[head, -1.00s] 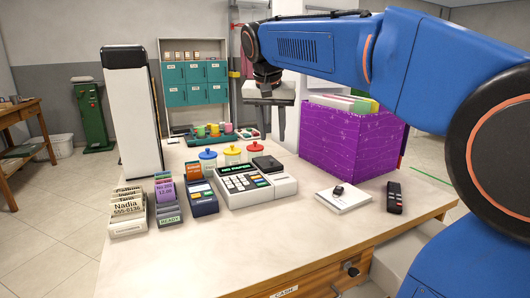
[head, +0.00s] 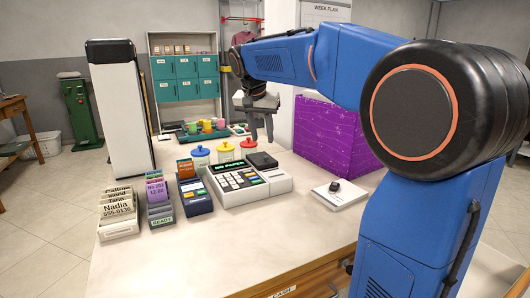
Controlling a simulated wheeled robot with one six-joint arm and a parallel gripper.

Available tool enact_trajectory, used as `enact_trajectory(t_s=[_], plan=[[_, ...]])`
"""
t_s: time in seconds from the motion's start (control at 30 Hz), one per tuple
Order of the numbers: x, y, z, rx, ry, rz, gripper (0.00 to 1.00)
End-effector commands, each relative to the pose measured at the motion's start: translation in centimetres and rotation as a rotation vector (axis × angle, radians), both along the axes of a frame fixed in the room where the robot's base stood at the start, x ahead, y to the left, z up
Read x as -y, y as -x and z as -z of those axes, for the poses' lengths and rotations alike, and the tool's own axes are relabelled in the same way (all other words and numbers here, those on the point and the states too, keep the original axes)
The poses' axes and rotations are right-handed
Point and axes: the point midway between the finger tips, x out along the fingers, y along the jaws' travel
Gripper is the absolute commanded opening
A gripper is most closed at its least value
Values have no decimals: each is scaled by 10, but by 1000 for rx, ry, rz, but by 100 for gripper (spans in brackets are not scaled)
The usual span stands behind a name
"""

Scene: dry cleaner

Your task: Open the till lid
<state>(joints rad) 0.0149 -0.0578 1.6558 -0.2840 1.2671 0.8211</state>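The till (head: 245,185) is a white and grey register with a key pad and a small display reading "NO PAPER". It sits on the counter in the middle of the head view. A dark lid (head: 262,160) covers its back right part and looks shut. My gripper (head: 262,139) hangs fingers down above and behind the till, a little beyond the dark lid and apart from it. Its two fingers are spread with nothing visible between them.
Red, yellow and blue-lidded jars (head: 225,152) stand close behind the till. A purple box (head: 325,138) is to the right. A white pad with a small dark object (head: 339,193) lies at front right. Card holders (head: 118,213) stand left. The counter front (head: 225,255) is clear.

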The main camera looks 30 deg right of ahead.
Motion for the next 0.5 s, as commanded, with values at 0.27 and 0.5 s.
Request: enact_trajectory(t_s=[0.27, 0.5], plan=[[13, -12, 45, -3, 0, 1, 34], [20, -20, 68, 0, 0, -1, 34]])
